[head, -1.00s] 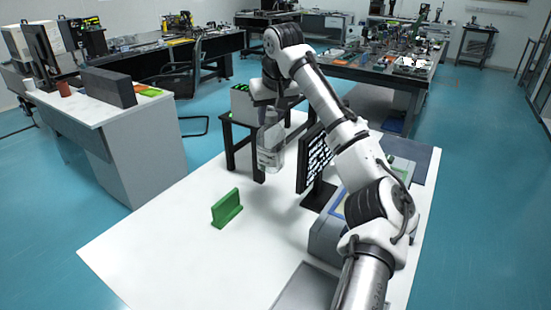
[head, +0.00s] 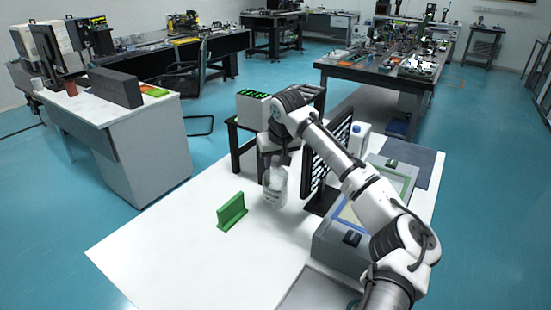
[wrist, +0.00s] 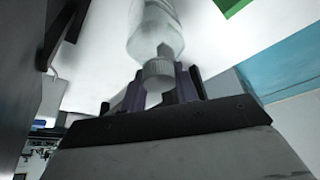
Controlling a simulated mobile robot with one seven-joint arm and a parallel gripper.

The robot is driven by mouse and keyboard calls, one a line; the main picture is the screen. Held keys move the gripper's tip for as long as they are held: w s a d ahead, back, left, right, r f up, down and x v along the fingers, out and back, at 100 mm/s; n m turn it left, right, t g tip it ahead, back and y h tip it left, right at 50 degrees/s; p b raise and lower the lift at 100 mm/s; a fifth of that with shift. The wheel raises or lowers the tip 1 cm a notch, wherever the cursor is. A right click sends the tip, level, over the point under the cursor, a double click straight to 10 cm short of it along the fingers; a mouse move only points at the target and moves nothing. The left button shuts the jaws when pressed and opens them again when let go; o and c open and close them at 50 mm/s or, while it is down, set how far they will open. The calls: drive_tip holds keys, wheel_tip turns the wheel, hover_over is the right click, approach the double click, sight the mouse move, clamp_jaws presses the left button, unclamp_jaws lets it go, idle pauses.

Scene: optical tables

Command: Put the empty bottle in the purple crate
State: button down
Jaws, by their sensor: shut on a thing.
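A clear, see-through bottle (head: 276,190) hangs upright under my gripper (head: 270,160), over the white table (head: 170,245). I cannot tell whether its base touches the table. In the wrist view my gripper (wrist: 160,88) is shut around the neck of the bottle (wrist: 155,30), just by its pale ribbed cap (wrist: 157,75). My wrist hides part of the bottle's top in the head view. No purple crate shows in either view.
A green block (head: 232,211) stands left of the bottle. A dark patterned screen (head: 329,165) stands close on the right, with a grey box-like device (head: 338,243) nearer me. A box with green digits (head: 254,108) sits behind. The table's front left is clear.

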drive_tip(key=shift+f, duration=0.1)
drive_tip(key=shift+f, duration=0.1)
drive_tip(key=c, duration=1.1)
unclamp_jaws()
drive_tip(key=shift+o, duration=0.2)
